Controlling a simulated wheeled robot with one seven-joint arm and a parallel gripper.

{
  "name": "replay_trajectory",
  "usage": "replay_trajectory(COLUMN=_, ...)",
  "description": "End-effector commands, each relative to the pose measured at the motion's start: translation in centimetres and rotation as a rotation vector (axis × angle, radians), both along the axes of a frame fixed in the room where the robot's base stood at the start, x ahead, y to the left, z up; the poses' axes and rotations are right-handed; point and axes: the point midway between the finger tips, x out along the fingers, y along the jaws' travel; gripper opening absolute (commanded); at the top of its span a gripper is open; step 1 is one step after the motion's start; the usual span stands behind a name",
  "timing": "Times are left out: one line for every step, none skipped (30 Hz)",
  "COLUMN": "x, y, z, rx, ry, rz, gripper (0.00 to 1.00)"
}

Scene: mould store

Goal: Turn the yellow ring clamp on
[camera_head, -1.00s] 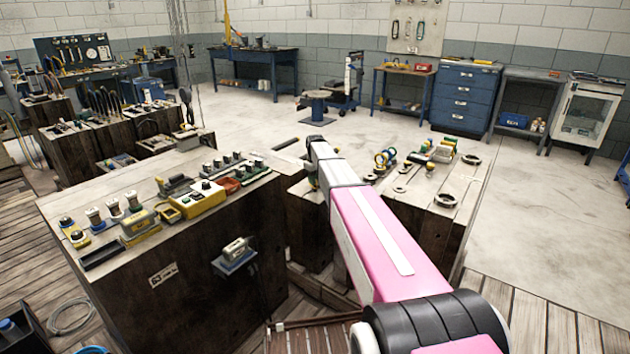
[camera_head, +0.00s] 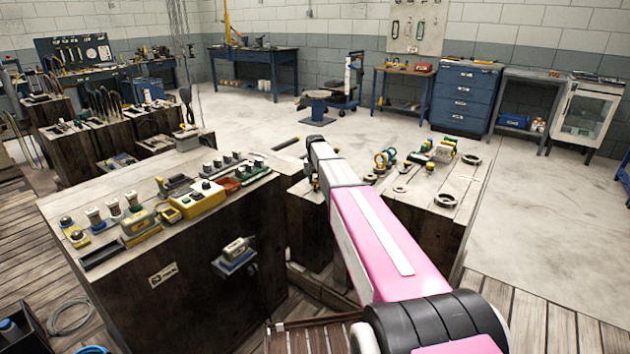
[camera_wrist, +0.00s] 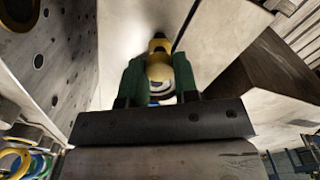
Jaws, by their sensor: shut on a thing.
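My gripper (camera_wrist: 159,72) shows in the wrist view with its two green fingers on either side of a yellow part, which I take to be the yellow ring clamp (camera_wrist: 159,46). The fingers are shut on it. A pale, rounded part shows in the middle of the clamp, and a bit of blue shows below it. Its lower side is hidden by the dark gripper bar. In the head view my pink and white arm reaches toward the gap between the two benches and hides most of the gripper and the clamp.
The left bench (camera_head: 105,182) carries several knobs, a yellow switch box (camera_head: 198,200) and a red tray (camera_head: 229,185). The concrete floor behind is largely clear.

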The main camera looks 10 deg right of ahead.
Motion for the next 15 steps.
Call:
replay_trajectory(x=0.03, y=-0.01, z=0.06, rx=0.000, ry=-0.001, rz=-0.021, gripper=0.04)
replay_trajectory(x=0.03, y=-0.01, z=0.06, rx=0.000, ry=-0.001, rz=-0.033, gripper=0.04)
replay_trajectory(x=0.03, y=-0.01, z=0.06, rx=0.000, ry=-0.001, rz=-0.046, gripper=0.04)
replay_trajectory(x=0.03, y=-0.01, z=0.06, rx=0.000, ry=-0.001, rz=-0.056, gripper=0.04)
replay_trajectory(x=0.03, y=-0.01, z=0.06, rx=0.000, ry=-0.001, rz=-0.065, gripper=0.04)
replay_trajectory(x=0.03, y=-0.01, z=0.06, rx=0.000, ry=-0.001, rz=-0.074, gripper=0.04)
replay_trajectory(x=0.03, y=-0.01, z=0.06, rx=0.000, ry=-0.001, rz=-0.080, gripper=0.04)
replay_trajectory(x=0.03, y=-0.01, z=0.06, rx=0.000, ry=-0.001, rz=-0.086, gripper=0.04)
replay_trajectory(x=0.03, y=-0.01, z=0.06, rx=0.000, ry=-0.001, rz=-0.091, gripper=0.04)
replay_trajectory(x=0.03, y=-0.01, z=0.06, rx=0.000, ry=-0.001, rz=-0.095, gripper=0.04)
replay_trajectory(x=0.03, y=-0.01, z=0.06, rx=0.000, ry=-0.001, rz=-0.097, gripper=0.04)
replay_trajectory(x=0.03, y=-0.01, z=0.06, rx=0.000, ry=-0.001, rz=-0.099, gripper=0.04)
replay_trajectory(x=0.03, y=-0.01, z=0.06, rx=0.000, ry=-0.001, rz=-0.100, gripper=0.04)
replay_trajectory(x=0.03, y=-0.01, z=0.06, rx=0.000, ry=-0.001, rz=-0.101, gripper=0.04)
replay_trajectory(x=0.03, y=-0.01, z=0.06, rx=0.000, ry=-0.001, rz=-0.102, gripper=0.04)
